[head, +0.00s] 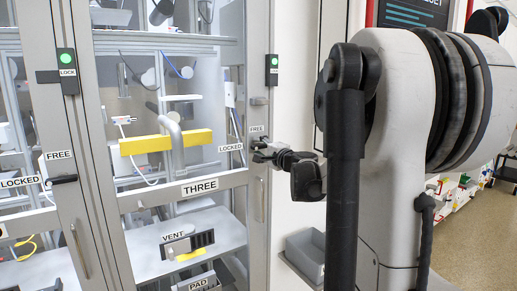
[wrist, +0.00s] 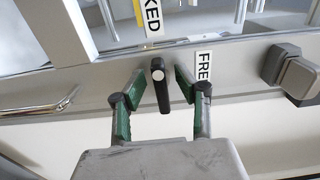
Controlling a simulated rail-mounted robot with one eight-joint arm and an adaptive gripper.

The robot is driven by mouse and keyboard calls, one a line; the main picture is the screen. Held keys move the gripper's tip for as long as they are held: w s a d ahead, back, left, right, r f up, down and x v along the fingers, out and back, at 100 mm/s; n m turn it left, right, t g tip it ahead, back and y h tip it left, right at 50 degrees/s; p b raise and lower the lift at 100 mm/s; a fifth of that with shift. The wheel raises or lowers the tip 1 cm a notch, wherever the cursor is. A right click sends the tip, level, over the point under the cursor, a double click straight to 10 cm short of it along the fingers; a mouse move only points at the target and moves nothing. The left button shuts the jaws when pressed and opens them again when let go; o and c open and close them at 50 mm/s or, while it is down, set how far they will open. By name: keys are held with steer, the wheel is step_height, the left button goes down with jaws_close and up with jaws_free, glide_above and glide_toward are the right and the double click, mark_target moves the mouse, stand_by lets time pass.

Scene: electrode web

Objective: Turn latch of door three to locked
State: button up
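Door three, labelled THREE (head: 199,187), is a shut, glazed grey-framed door in the head view. Its latch is a short black handle (wrist: 161,88) with a pale round spot, clear in the wrist view. The handle runs roughly in line with the LOCKED label (wrist: 152,18), with the FREE label (wrist: 204,65) to its right. In the head view, LOCKED (head: 231,148) is left of the latch area and FREE (head: 257,129) above it. My gripper (head: 272,154) is at the door's right edge, hiding most of the latch. Its green-sided fingers (wrist: 158,90) are open around the handle, with visible gaps.
A neighbouring door at the left has its own black latch (head: 63,180). A door handle (wrist: 40,106) is left of the latch in the wrist view; a grey block (wrist: 295,75) is to the right.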

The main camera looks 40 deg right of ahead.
steer(key=s+a, duration=0.1)
steer(key=s, duration=1)
steer(key=shift+s+a, duration=0.2)
steer(key=shift+a, duration=0.2)
